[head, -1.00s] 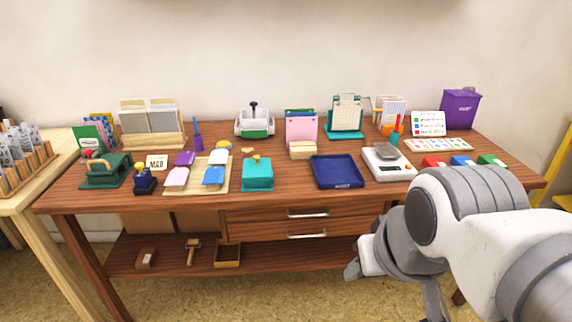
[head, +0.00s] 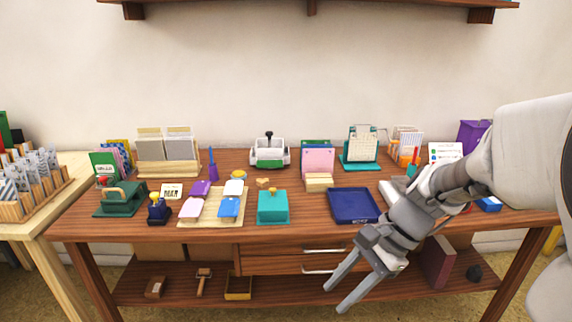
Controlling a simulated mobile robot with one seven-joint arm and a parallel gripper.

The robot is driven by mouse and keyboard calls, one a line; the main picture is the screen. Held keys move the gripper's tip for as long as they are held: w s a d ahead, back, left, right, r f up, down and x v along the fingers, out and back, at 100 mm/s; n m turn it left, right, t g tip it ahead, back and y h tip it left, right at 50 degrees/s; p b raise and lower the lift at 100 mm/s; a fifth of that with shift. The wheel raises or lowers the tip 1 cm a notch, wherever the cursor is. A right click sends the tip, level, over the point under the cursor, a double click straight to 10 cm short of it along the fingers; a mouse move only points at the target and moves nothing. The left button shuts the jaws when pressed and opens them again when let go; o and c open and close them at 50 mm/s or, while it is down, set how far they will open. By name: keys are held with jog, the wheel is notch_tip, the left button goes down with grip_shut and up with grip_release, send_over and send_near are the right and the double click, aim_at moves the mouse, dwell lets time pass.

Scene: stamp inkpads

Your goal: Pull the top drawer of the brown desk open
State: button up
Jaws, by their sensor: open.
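The brown desk (head: 130,229) stands across the middle of the head view. Its top drawer (head: 275,251) is under the desktop, with a silver bar handle (head: 322,249). It looks closed. A lower drawer (head: 265,267) with its own silver handle (head: 318,269) sits just below it. My gripper (head: 336,298) is open and empty, its fingers pointing down and left. It hangs in front of the desk, low and a little right of the drawer handles. My gripper and wrist hide the right part of both drawers.
A blue tray (head: 354,219) and a teal box (head: 272,220) stand on the desktop near the front edge above the drawers. A lower shelf (head: 180,292) holds a small tan tray (head: 238,294). A pale side table (head: 35,222) stands at left.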

jog(key=w+d+f+m+t+y+p, duration=0.1)
jog(key=w+d+f+m+t+y, duration=0.2)
jog(key=w+d+f+m+t, duration=0.5)
jog(key=w+d+f+m+t+y+p, duration=0.1)
jog(key=w+d+f+m+y, duration=0.15)
jog(key=f+m, duration=0.65)
jog(key=w+d+f+m+t+y+p, duration=0.15)
jog(key=w+d+f+m+t, duration=0.35)
jog(key=m, duration=0.8)
jog(key=r+b+x, duration=0.1)
jog(key=b+x, duration=0.3)
jog(key=x, duration=1.2)
jog(key=shift+w+r, duration=0.25)
jog(key=shift+r, duration=0.15)
jog(key=shift+a, duration=0.1)
jog(key=shift+c, duration=0.4)
grip_shut()
